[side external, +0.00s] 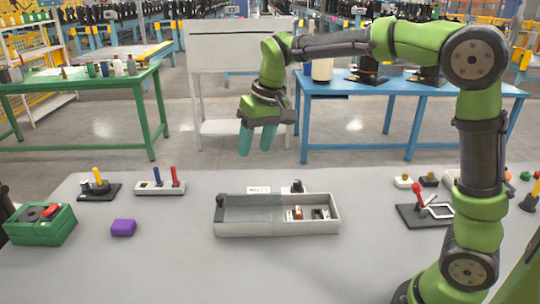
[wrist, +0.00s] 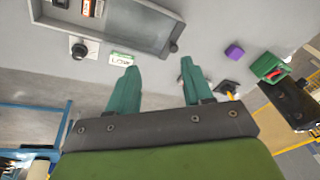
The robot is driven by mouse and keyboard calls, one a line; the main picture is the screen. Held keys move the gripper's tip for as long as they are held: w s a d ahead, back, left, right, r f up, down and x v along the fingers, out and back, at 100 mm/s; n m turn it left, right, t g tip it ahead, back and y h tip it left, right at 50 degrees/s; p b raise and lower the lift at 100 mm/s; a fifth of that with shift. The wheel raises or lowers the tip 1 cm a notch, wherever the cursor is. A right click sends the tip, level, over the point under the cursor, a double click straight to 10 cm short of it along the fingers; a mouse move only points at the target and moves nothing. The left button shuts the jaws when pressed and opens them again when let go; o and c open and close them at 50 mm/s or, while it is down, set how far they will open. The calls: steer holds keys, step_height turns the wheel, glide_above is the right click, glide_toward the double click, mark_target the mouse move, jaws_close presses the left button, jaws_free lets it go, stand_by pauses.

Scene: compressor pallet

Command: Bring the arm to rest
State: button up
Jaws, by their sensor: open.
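My gripper (side external: 256,146) hangs in the air above the far edge of the grey table (side external: 170,262), with its green fingers pointing down. In the wrist view my gripper (wrist: 159,68) shows its two fingers spread apart with nothing between them. The arm rises from the right side of the table and reaches left, bent at the elbow. The grey tray (side external: 232,229) lies below the gripper and nearer to the side camera, clear of the fingers.
A purple block (side external: 123,228) and a green box (side external: 40,224) lie at the left. A holder with coloured pegs (side external: 160,188) stands behind them. A red-handled lever (side external: 418,190) is at the right near my arm. The table's front middle is bare.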

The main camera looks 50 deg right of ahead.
steer(key=s+d+m+t, duration=0.1)
steer(key=s+t, duration=0.3)
steer(key=s, duration=1.6)
steer(key=shift+s+d+f+m+t+y, duration=0.2)
steer(key=shift+s+f+m+t+y, duration=0.1)
steer(key=shift+f+m+y, duration=0.15)
steer(key=shift+r, duration=0.1)
